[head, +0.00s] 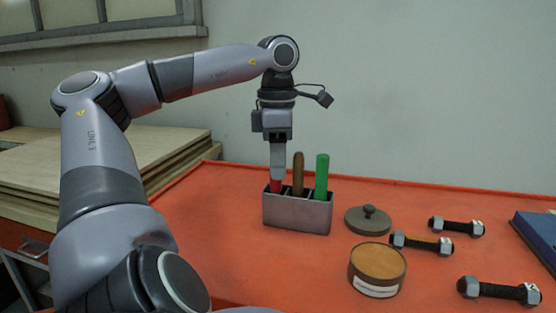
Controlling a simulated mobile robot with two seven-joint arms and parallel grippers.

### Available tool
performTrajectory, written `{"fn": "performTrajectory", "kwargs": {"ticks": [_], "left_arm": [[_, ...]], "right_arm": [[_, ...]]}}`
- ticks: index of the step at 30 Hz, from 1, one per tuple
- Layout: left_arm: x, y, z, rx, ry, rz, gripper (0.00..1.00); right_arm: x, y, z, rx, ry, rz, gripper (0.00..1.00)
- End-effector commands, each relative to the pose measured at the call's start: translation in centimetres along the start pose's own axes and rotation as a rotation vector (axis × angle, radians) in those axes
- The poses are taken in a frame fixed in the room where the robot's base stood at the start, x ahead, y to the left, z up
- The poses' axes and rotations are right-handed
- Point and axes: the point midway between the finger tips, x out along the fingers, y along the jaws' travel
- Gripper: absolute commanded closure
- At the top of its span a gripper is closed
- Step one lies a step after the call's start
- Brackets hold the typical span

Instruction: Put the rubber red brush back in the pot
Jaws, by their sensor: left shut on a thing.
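The red brush (276,187) shows as a short red piece at the left compartment of the grey pot (297,216). My left gripper (278,176) points straight down over that compartment and is shut on the brush. The brush looks upright, with its lower part hidden behind the pot's front wall. I cannot tell whether it touches the bottom. A brown handle (298,172) stands in the middle compartment and a green handle (321,176) in the right one. My right gripper is not in view.
A round dark lid (368,219) and an open round tin (377,270) with tan contents stand right of the pot. Several bolts with nuts (456,227) lie further right, near a blue object (540,237). The orange tabletop (222,230) is clear left of the pot.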

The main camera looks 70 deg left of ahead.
Motion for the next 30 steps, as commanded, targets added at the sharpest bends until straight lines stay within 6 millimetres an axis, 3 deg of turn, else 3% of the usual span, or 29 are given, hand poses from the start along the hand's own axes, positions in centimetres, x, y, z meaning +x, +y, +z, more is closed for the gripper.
{"fn": "performTrajectory", "kwargs": {"ticks": [8, 9, 11, 22, 30], "left_arm": [[0.1, 0.0, 0.0, 0.0, -0.001, 0.0, 1.0], [0.1, 0.0, 0.0, 0.0, -0.001, 0.0, 0.66], [0.1, 0.0, 0.0, 0.0, -0.001, 0.0, 0.46], [-0.4, 0.0, 0.0, -0.001, 0.0, 0.0, 0.46], [-4.2, 0.0, 0.0, -0.002, 0.0, 0.001, 0.46]], "right_arm": [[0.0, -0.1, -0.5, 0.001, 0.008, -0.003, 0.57], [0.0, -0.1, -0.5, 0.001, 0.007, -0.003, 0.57], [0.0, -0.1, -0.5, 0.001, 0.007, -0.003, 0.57], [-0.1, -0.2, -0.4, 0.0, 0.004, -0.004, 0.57], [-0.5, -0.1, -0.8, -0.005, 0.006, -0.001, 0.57]]}}
